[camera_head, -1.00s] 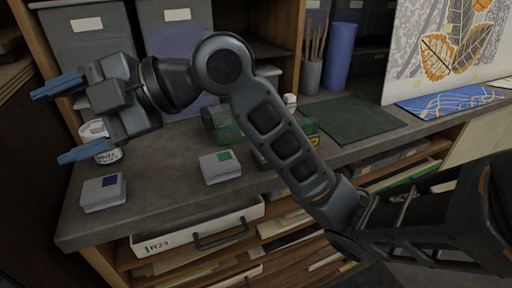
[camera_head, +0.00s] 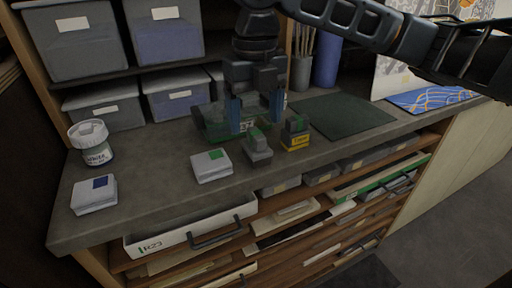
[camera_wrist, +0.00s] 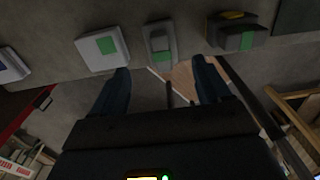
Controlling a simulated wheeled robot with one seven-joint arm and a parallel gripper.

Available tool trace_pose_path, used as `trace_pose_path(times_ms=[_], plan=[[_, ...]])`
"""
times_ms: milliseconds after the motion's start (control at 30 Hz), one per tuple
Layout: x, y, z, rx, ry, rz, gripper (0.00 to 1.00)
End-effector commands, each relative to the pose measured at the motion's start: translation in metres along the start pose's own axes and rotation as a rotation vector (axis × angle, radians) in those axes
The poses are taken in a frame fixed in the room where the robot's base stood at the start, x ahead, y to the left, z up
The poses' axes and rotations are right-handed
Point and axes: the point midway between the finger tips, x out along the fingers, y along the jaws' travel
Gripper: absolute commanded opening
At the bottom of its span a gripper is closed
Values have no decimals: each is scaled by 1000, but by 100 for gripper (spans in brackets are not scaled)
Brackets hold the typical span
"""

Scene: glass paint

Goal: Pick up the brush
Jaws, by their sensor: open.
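My gripper (camera_head: 255,108) points down over the worktop, its two blue fingers spread apart with nothing visibly held. In the wrist view the open fingers (camera_wrist: 162,72) frame bare grey surface, a light brown patch and a thin dark strip, which I cannot identify. Thin sticks, possibly brushes (camera_head: 303,42), stand upright in a grey cup (camera_head: 302,73) at the back, behind and right of my gripper. No separate brush is clearly seen on the worktop. A grey block with a green top (camera_head: 258,148) lies just in front of the fingers.
A green clear tray (camera_head: 209,124) sits behind the fingers. A yellow and dark block (camera_head: 295,134), two white boxes (camera_head: 212,166) (camera_head: 94,195) and a white jar (camera_head: 90,144) stand on the worktop (camera_head: 150,190). A dark green mat (camera_head: 340,115) lies right. Drawers are below.

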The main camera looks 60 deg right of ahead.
Motion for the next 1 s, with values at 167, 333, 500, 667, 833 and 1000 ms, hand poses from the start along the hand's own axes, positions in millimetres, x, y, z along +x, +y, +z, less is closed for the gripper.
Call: trace_pose_path(times_ms=[167, 333, 500, 667, 833, 1000], plan=[[18, 0, 0, 1, 1, 3, 77], [39, -4, 4, 2, 2, 3, 77], [61, -4, 6, 2, 0, 3, 77], [68, -3, 6, 1, -2, 5, 77], [68, -3, 6, 1, -2, 5, 76], [68, -3, 6, 1, -2, 5, 59]])
